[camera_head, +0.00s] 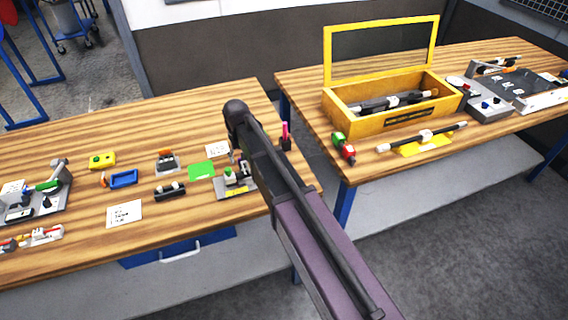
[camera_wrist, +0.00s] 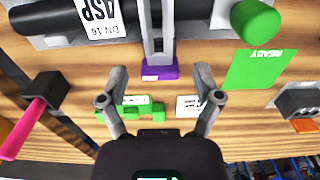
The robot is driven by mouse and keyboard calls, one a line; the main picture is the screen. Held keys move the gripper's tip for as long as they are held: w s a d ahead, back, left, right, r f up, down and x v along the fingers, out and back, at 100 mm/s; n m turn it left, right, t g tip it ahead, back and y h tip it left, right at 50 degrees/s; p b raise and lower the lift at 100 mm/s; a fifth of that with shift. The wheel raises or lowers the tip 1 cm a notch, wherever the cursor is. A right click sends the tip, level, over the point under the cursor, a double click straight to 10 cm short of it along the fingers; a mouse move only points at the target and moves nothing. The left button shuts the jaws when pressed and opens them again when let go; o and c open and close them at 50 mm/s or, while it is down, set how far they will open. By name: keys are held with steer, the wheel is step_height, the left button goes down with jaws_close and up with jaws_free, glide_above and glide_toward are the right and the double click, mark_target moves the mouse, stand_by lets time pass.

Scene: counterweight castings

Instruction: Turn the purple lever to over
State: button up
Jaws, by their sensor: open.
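The purple lever (camera_wrist: 160,72) shows in the wrist view as a purple end piece on a grey metal arm, at the upper middle. The arm reaches up toward a fixture that holds a black cylinder (camera_wrist: 60,17) with a white label. My gripper (camera_wrist: 160,101) is open and empty, its two fingertips apart below the purple piece and not visibly touching it. In the head view, the fixture (camera_head: 237,192) sits near the table's right end, partly behind my arm. There my gripper is mostly hidden, and I cannot make out the lever's position clearly.
A green READY card (camera_wrist: 262,69) and a green cylinder (camera_wrist: 258,22) are to the right of the lever. A pink-handled tool in a black block (camera_wrist: 45,90) stands left. A yellow-framed box (camera_head: 395,118) stands on the other table. A gap separates the tables.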

steer(key=shift+n, duration=0.5)
steer(key=n, duration=0.3)
steer(key=shift+n, duration=0.3)
steer(key=n, duration=0.4)
steer(key=shift+n, duration=0.3)
steer(key=n, duration=0.8)
steer(key=shift+n, duration=0.3)
step_height(320, 180, up, 14)
steer(key=p, duration=1.4)
steer(key=s+d+f+m+b, duration=0.4)
steer(key=s+d+m, duration=0.4)
steer(key=d+m, duration=0.2)
steer(key=s+d+f+m+b, duration=0.4)
steer(key=s+d+m, duration=0.4)
steer(key=d, duration=0.7)
steer(key=shift+s+m, duration=0.2)
steer(key=shift+m, duration=1.2)
